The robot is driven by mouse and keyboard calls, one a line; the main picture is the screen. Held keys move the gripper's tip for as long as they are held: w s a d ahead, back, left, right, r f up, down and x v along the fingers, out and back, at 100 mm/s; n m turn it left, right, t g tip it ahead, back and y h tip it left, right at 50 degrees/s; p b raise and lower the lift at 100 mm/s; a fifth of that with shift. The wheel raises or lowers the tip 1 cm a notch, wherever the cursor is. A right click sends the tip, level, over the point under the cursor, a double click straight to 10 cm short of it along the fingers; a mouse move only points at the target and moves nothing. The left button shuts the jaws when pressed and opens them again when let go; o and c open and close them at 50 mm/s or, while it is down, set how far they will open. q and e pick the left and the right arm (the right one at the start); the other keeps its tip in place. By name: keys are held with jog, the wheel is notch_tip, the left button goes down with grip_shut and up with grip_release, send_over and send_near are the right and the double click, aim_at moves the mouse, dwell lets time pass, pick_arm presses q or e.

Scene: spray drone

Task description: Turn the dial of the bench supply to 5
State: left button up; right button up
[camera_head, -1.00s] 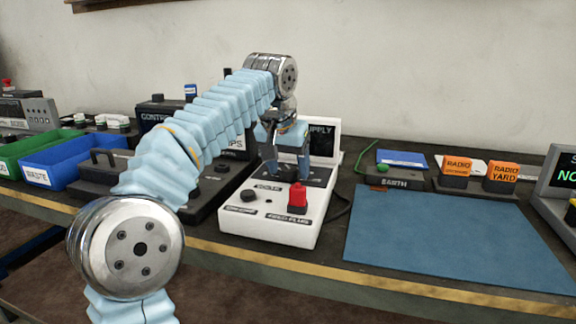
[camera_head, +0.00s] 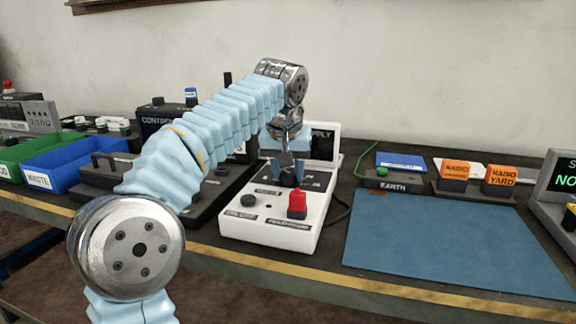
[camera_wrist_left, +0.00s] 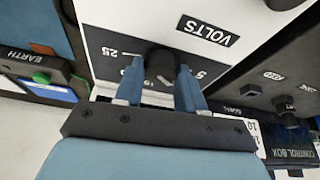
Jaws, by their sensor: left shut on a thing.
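The bench supply (camera_head: 262,228) is a white box with a dark screen marked SUPPLY at its back, a red plug on its front right and a small dark knob at its front left. My left gripper (camera_head: 288,180) points down over the dial, its fingers at the dial panel. In the left wrist view the black dial (camera_wrist_left: 160,62) sits between the two blue fingertips, which are shut on it. Numbers 25 and 5 and a VOLTS label (camera_wrist_left: 208,30) show around it. The dial's pointer is hidden. My right gripper is not in view.
A blue mat (camera_head: 450,240) lies to the right of the supply. Behind it are the EARTH block (camera_head: 392,184) and orange RADIO blocks (camera_head: 500,178). Blue (camera_head: 75,172) and green bins stand at the left. A black unit adjoins the supply's left side.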

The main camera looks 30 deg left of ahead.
pick_arm(q)
jog(key=n+y, duration=0.1)
jog(key=n, duration=0.1)
jog(key=n+g, duration=0.1)
jog(key=n, duration=0.2)
jog(key=shift+w+d+y, duration=0.1)
jog(key=shift+d+y, duration=0.05)
jog(key=shift+y, duration=0.25)
jog(key=shift+n, duration=0.4)
jog(key=o, duration=1)
jog(key=shift+o, duration=0.2)
jog(key=shift+r, duration=0.1)
jog(key=v, duration=0.7)
jog(key=shift+r, duration=0.2)
